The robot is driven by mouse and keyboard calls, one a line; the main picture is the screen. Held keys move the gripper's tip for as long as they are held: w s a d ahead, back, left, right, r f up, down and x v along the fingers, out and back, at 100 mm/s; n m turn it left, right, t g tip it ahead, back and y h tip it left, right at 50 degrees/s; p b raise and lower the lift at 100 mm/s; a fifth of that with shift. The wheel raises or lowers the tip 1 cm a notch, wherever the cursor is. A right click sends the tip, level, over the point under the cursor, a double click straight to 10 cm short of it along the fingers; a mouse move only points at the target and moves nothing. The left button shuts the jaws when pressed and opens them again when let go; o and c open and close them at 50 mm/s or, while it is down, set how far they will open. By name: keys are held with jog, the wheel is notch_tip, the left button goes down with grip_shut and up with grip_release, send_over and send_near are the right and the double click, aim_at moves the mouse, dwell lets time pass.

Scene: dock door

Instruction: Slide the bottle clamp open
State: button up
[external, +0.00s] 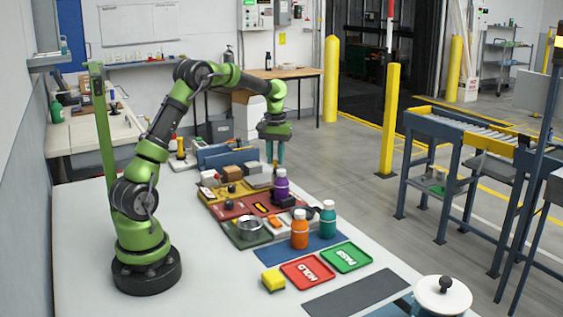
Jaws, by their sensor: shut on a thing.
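My gripper (275,161) points straight down over the far part of the work boards, with its teal fingers close by the white cap of a purple bottle (281,187). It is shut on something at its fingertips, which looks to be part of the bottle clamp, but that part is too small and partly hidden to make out. The purple bottle stands upright. Dark blocks (287,201) sit around its foot and appear to belong to the clamp.
An orange bottle (299,229) and a teal bottle (327,219) stand nearer the front. A metal cup (248,228), a red HOLD tray (307,271), a green PASS tray (346,257) and a yellow sponge (272,280) are close by. The table's left part is clear.

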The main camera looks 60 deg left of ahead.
grip_shut()
jog(key=shift+a, duration=1.65)
jog(key=o, duration=0.9)
grip_release()
jog(key=shift+d, duration=0.1)
notch_tip(320, 180, up, 17)
jog(key=shift+f, duration=0.1)
